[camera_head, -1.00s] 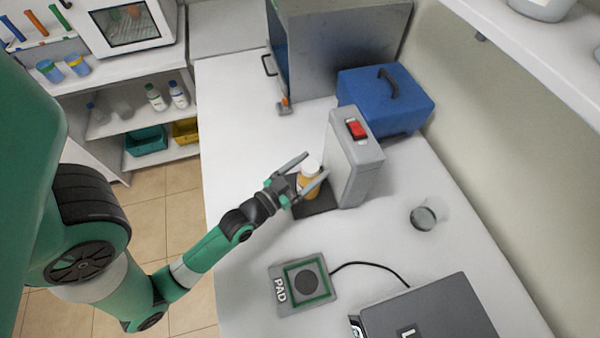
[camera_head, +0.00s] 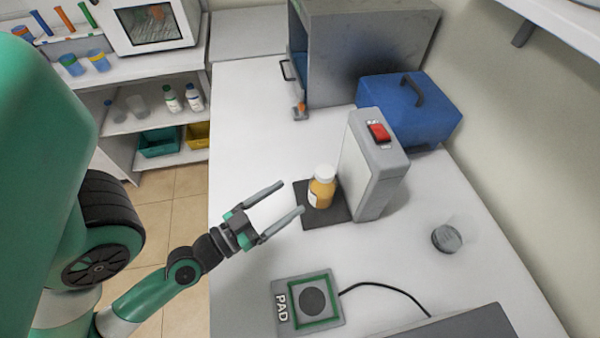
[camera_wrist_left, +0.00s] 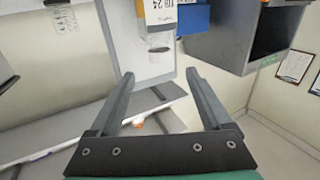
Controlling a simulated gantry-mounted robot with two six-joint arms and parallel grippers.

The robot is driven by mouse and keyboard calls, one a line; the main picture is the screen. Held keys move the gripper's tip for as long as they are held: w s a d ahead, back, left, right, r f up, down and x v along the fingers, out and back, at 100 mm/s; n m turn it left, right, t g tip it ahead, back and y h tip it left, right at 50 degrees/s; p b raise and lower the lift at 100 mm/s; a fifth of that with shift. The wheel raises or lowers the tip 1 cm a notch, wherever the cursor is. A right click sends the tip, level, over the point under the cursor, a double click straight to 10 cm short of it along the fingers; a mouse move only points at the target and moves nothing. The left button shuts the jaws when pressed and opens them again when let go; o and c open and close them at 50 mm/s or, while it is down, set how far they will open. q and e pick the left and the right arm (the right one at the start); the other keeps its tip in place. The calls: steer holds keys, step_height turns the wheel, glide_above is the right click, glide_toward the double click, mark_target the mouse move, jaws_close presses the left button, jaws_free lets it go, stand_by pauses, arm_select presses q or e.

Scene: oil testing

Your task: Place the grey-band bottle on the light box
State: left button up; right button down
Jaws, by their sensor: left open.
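An amber bottle with a white cap (camera_head: 322,187) stands upright on the dark base plate of the light box (camera_head: 376,165), in front of its pale panel. The light box is a grey upright housing with a red switch on top. My left gripper (camera_head: 291,196) is open and empty, to the left of the bottle and apart from it, its fingers pointing towards it. In the left wrist view, the bottle's labelled lower part (camera_wrist_left: 160,12) shows at the top edge, beyond the fingertips. I cannot clearly make out a grey band. My right gripper is not in view.
A blue case (camera_head: 410,110) and a grey cabinet (camera_head: 365,55) stand behind the light box. A pad (camera_head: 308,303) with a cable lies at the front. The table left of the gripper is clear.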

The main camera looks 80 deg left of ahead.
arm_select(q)
steer(key=w+d+r+m+t+h, duration=0.3)
steer(key=w+r+t+h, duration=0.1)
steer(key=w+r, duration=0.65)
steer(key=w+d+r+m+t+h, duration=0.3)
steer(key=w+r, duration=0.6)
steer(key=r, duration=0.2)
steer(key=d+r+t+h, duration=0.1)
steer(key=d+r+t, duration=0.1)
steer(key=r, duration=1)
steer(key=s+d+r+t+h, duration=0.1)
steer(key=d+r, duration=0.4)
steer(key=r, duration=0.7)
steer(key=shift+d+t+h, duration=0.25)
steer(key=shift+t+h, duration=0.35)
steer(key=shift+t, duration=0.1)
steer(key=shift+s, duration=0.15)
step_height(320, 180, up, 10)
steer(key=p, duration=0.9)
steer(key=shift+f+p, duration=0.25)
steer(key=shift+p, duration=0.1)
steer(key=shift+r, duration=0.15)
